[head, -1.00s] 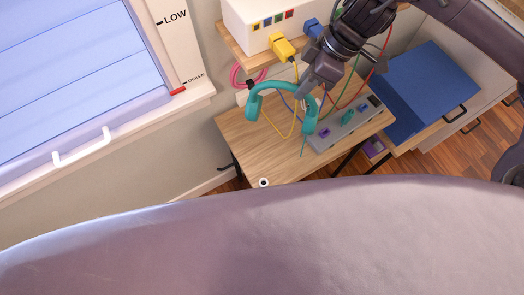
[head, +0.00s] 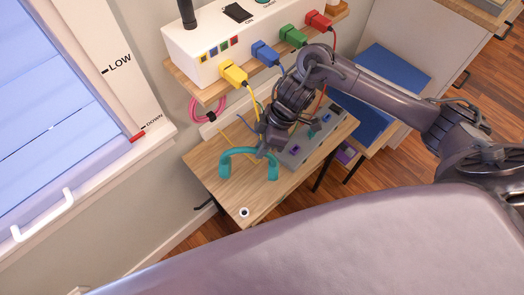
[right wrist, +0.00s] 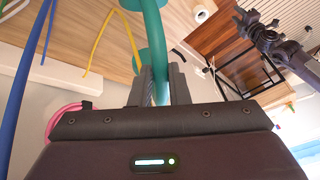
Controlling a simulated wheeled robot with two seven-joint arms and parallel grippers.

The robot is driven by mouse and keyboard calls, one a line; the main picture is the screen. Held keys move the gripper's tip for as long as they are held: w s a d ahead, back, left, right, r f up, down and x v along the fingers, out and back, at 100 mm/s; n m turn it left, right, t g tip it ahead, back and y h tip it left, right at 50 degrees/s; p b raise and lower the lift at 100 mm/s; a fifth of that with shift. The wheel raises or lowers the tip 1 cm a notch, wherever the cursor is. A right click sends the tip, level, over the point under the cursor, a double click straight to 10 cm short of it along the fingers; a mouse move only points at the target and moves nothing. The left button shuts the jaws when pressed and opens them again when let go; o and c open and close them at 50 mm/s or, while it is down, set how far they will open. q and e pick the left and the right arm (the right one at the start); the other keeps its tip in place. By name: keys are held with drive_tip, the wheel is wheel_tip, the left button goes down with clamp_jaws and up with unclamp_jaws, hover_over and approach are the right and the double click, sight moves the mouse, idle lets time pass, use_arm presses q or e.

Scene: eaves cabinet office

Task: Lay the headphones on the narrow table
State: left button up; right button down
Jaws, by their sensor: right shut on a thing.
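The teal headphones (head: 237,152) are held by my right gripper (head: 264,151) over the narrow wooden table (head: 215,183), near its left end. In the head view I cannot tell whether they touch the top. In the right wrist view the fingers (right wrist: 158,85) are shut around the teal band (right wrist: 154,45), with a round ear pad beside it. The wooden top (right wrist: 185,20) also shows there. A dark jointed arm part (right wrist: 268,38), probably my left arm and gripper, shows at the right of that view; its jaws are too small to judge.
A grey strip with coloured sockets (head: 300,150) takes up the table's right part. A shelf above it holds a white box (head: 205,50) with yellow, blue, green and red plugs (head: 233,73); their cables hang near my gripper. The table's front left is mostly clear, with a small round white-and-black spot (head: 244,212) by its edge.

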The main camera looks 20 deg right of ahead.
wheel_tip(320, 180, down, 3)
drive_tip(key=shift+f, duration=0.1)
use_arm(q)
drive_tip(key=shift+d+r, duration=0.1)
drive_tip(key=shift+r, duration=0.05)
drive_tip(key=shift+d, duration=0.15)
use_arm(e)
drive_tip(key=shift+f, duration=0.15)
drive_tip(key=shift+f, duration=0.1)
drive_tip(key=c, duration=1.4)
unclamp_jaws()
